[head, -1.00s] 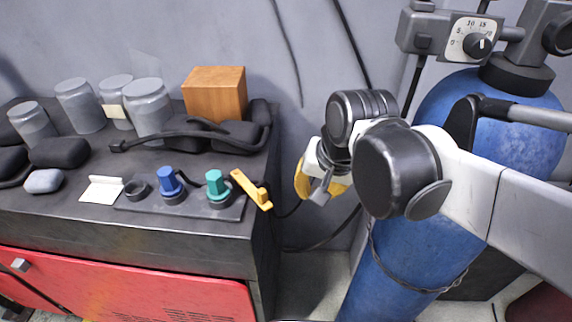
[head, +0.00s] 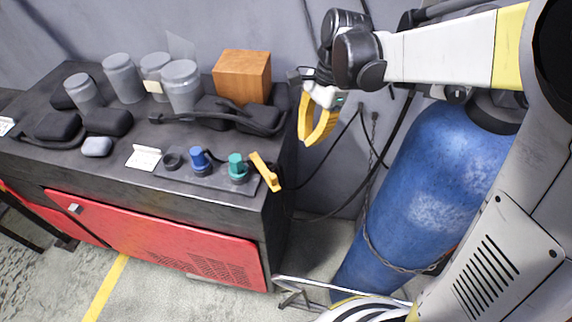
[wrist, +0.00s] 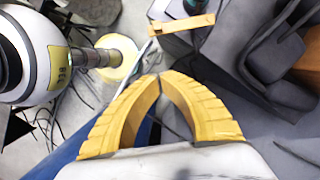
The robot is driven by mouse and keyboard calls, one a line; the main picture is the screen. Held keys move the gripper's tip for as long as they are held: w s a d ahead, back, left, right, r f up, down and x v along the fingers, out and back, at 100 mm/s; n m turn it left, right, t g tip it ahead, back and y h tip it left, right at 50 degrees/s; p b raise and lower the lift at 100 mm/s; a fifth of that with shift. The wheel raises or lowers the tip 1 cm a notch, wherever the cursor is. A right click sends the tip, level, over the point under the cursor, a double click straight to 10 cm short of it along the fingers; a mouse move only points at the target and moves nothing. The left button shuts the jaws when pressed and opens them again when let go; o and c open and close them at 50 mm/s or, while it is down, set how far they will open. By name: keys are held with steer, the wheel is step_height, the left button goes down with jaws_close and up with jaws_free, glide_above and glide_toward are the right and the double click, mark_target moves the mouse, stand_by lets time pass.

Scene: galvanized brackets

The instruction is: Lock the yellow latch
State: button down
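The yellow latch (head: 265,172) is a flat bar on the right end of a dark panel (head: 215,180), on top of the black cabinet near its front right corner. It slants from upper left to lower right. It also shows at the top of the wrist view (wrist: 185,24), beyond my fingertips. My gripper (head: 309,142) has yellow fingers that point down, to the right of the cabinet and apart from the latch. In the wrist view my fingertips (wrist: 161,78) nearly meet, with nothing held between them.
A teal knob (head: 237,168) stands just left of the latch, with a blue knob (head: 198,160) beyond it. A wooden block (head: 242,77) and grey jars (head: 181,86) stand behind. A blue cylinder (head: 425,185) stands at the right. Cables hang along the wall.

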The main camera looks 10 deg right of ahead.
steer(key=s+a+f, duration=0.2)
steer(key=a+f, duration=0.3)
steer(key=f, duration=0.4)
steer(key=shift+s+a+f, duration=0.3)
steer(key=shift+a+f, duration=0.05)
steer(key=shift+a, duration=0.05)
steer(key=shift+s+a, duration=0.1)
steer(key=shift+s+a+m, duration=0.2)
steer(key=shift+a+m, duration=0.05)
steer(key=shift+m, duration=0.15)
